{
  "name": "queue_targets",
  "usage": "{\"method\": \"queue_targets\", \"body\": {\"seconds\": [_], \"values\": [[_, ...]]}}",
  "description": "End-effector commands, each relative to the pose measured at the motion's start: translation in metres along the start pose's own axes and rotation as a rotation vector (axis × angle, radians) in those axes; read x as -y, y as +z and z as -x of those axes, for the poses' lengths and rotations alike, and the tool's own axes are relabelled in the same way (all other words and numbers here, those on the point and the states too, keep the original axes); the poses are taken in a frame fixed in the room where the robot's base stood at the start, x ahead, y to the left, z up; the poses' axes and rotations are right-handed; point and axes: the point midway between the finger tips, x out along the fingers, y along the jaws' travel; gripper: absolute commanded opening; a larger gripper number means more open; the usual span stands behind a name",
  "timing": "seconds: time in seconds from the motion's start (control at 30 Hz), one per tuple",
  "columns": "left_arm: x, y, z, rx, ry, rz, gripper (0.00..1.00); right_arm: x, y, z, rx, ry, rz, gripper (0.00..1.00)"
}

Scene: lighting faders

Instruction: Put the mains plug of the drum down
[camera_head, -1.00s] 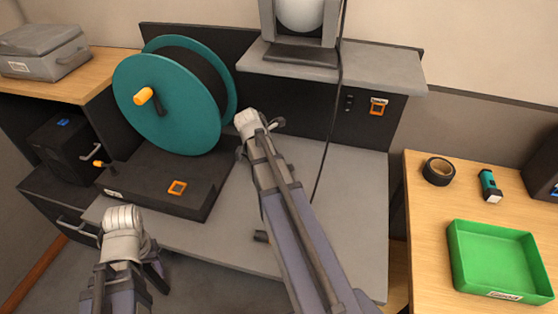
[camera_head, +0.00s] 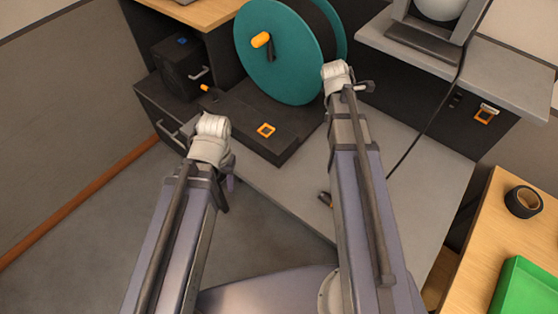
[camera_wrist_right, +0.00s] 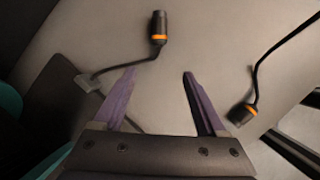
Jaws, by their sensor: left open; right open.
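In the right wrist view a black plug with an orange band (camera_wrist_right: 158,28) lies on the grey worktop, beyond the fingertips. Its lead runs left to a grey fitting at a dark block. A second black plug with an orange band (camera_wrist_right: 242,112) lies right of the fingers, its lead running to the upper right. My right gripper (camera_wrist_right: 158,72) is open and empty; neither plug is between its fingers. My left gripper (camera_head: 228,188) is open, in front of the worktop's left part. The teal cable drum (camera_head: 280,55) stands on its dark base (camera_head: 285,145). A small dark plug (camera_head: 325,198) lies near the worktop's front edge.
The grey worktop (camera_head: 425,180) is mostly clear. A lamp's dark cable runs down onto it. To the right, a wooden table (camera_head: 480,255) carries black tape (camera_head: 523,202) and a green tray (camera_head: 530,288). A black box (camera_head: 180,65) stands left of the drum.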

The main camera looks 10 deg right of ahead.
Motion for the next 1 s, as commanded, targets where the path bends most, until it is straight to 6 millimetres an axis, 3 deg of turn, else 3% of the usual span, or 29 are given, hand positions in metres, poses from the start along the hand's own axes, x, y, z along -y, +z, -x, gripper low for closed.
{"method": "queue_targets", "body": {"seconds": [0.1, 0.3, 0.5, 0.7, 1.0], "values": [[0.000, 0.000, 0.000, 0.000, 0.000, 0.000, 0.52, 0.024, -0.061, 0.021, -0.055, 0.011, -0.167, 0.74], [0.000, 0.000, 0.000, 0.000, 0.000, 0.000, 0.52, 0.082, -0.164, 0.058, -0.157, -0.033, -0.543, 0.74], [0.000, 0.000, 0.000, 0.000, 0.000, 0.000, 0.52, 0.141, -0.228, 0.082, -0.207, -0.115, -0.844, 0.74], [0.000, 0.000, 0.000, 0.000, 0.000, 0.000, 0.52, 0.172, -0.255, 0.093, -0.216, -0.169, -1.001, 0.74], [0.000, 0.000, 0.000, 0.000, 0.000, 0.000, 0.52, 0.176, -0.259, 0.095, -0.215, -0.180, -1.035, 0.74]]}}
